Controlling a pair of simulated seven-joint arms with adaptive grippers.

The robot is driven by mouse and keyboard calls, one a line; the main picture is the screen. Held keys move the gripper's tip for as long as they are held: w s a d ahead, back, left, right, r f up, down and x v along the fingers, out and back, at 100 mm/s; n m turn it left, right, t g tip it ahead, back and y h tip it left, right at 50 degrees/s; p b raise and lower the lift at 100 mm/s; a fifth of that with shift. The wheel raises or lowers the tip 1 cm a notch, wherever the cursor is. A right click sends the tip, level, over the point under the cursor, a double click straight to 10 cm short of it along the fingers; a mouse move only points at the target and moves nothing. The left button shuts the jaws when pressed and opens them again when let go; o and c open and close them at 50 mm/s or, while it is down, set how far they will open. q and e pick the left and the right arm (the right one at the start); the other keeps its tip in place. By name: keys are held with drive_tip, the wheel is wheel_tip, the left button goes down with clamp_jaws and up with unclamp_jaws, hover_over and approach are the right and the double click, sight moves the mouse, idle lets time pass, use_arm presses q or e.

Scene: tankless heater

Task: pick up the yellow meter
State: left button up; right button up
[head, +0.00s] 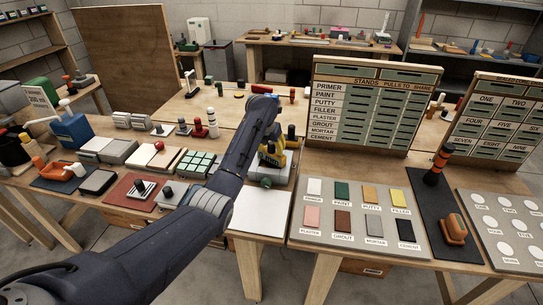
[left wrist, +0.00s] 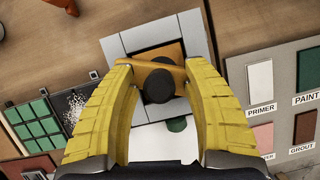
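The yellow meter (left wrist: 160,80) looks orange-yellow with a round black knob on top, and it sits on a grey square base (left wrist: 115,48) in the left wrist view. My left gripper (left wrist: 158,72) has its two yellow fingers spread on either side of the meter. I cannot tell whether either finger touches it. In the head view my left gripper (head: 271,156) reaches down over the grey base (head: 266,172), and my arm and fingers hide most of the meter. My right gripper is not in view.
A white sheet (head: 258,212) lies in front of the base. A colour sample board (head: 352,222) is to the right, below a tall sign board (head: 372,105). A green tile tray (head: 196,165) is to the left. Small bottles stand behind.

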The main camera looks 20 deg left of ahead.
use_arm(q)
clamp_jaws()
drive_tip(key=shift+r, duration=0.1)
idle(0.4)
wheel_tip(320, 180, up, 20)
idle(0.7)
